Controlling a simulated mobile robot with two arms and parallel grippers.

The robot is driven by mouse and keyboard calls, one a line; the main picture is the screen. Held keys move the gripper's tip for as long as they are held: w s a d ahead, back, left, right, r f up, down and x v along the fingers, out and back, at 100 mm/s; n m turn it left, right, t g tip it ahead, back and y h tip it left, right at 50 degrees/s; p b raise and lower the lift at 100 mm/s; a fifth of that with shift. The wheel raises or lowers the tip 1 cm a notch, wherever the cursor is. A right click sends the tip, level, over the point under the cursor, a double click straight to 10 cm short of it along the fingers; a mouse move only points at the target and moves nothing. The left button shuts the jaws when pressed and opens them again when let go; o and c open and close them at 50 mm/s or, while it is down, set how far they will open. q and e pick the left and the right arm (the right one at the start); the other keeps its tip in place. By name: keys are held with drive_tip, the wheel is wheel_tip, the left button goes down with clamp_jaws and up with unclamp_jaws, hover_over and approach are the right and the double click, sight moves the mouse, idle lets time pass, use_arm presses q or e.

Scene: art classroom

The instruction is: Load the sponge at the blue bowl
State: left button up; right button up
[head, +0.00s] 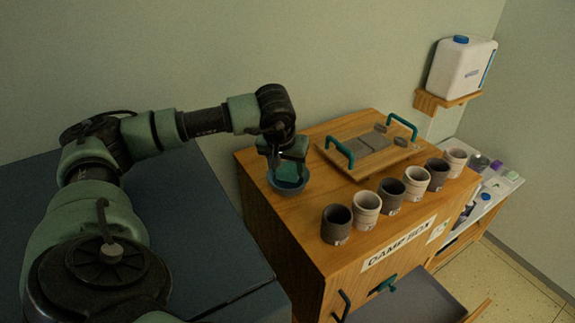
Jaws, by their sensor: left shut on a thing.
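The blue bowl (288,187) stands on the wooden damp box (262,203), near its left end. My left gripper (285,173) points down over the bowl, with its fingertips at or inside the bowl's rim. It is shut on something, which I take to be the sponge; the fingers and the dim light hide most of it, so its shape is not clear. I cannot tell whether the held thing touches the bowl's bottom. My right gripper is not in view.
Several dark and pale cups (366,206) line the box's front edge. A wooden tray (343,173) with teal handles lies behind them. A drawer (408,302) stands open below. A white canister (461,68) sits on a wall shelf.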

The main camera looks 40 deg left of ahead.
sight(288, 170)
use_arm(q)
drive_tip(key=shift+f+b, duration=0.35)
drive_tip(key=shift+f, duration=0.05)
idle(0.7)
drive_tip(key=shift+f, duration=0.1)
idle(0.5)
idle(0.5)
drive_tip(key=shift+r+p, duration=2.25)
drive_tip(key=shift+r, duration=1.3)
